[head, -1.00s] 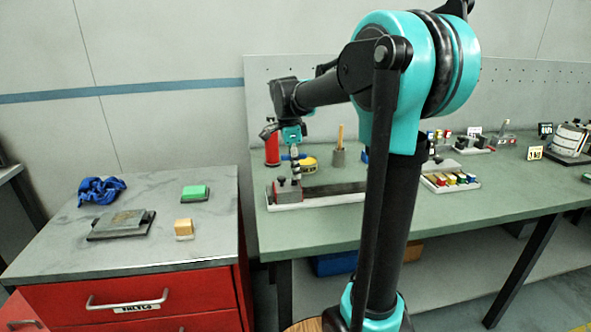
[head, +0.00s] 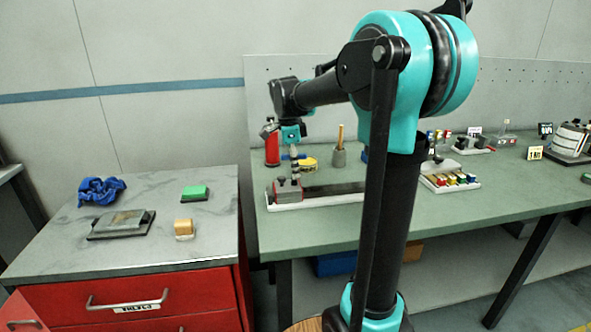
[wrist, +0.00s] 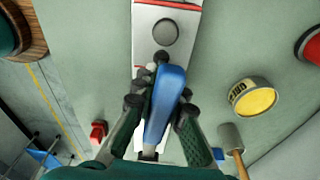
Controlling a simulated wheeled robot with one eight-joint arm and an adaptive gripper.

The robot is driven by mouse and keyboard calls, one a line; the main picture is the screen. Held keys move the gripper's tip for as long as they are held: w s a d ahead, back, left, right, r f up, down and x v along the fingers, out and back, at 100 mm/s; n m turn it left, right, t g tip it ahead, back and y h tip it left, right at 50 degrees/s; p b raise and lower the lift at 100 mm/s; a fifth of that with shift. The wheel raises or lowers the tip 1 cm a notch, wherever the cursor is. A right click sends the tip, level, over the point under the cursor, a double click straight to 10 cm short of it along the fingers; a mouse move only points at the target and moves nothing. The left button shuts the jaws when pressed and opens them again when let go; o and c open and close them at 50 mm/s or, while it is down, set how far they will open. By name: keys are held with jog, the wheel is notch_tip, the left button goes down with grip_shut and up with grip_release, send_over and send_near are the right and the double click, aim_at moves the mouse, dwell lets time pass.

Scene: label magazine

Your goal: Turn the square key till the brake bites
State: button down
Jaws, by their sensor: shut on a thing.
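My gripper (wrist: 160,106) is shut on the blue handle of the square key (wrist: 168,88) in the wrist view, with a dark finger on each side. The key's lower end is mostly hidden under the handle, so I cannot tell how it sits in its socket. Beyond it is a pale plate (wrist: 182,50) with a round grey disc and red edging. In the head view my gripper (head: 293,151) points down above the grey clamp-like block (head: 288,188) at the left end of a long pale base (head: 318,200). Whether the brake bites cannot be seen.
A red can (head: 271,148), a yellow tape-like roll (head: 308,163) and a wooden-handled tool in a grey holder (head: 339,155) stand behind the base. A tray of coloured blocks (head: 450,182) lies right. Bench front (head: 420,220) is clear.

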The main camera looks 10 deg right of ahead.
jog(key=shift+m, duration=0.9)
jog(key=shift+s+m, duration=0.1)
jog(key=shift+m, duration=1.4)
jog(key=shift+g, duration=0.3)
jog(key=shift+m, duration=1.2)
jog(key=shift+s+m, duration=0.1)
jog(key=shift+m, duration=0.2)
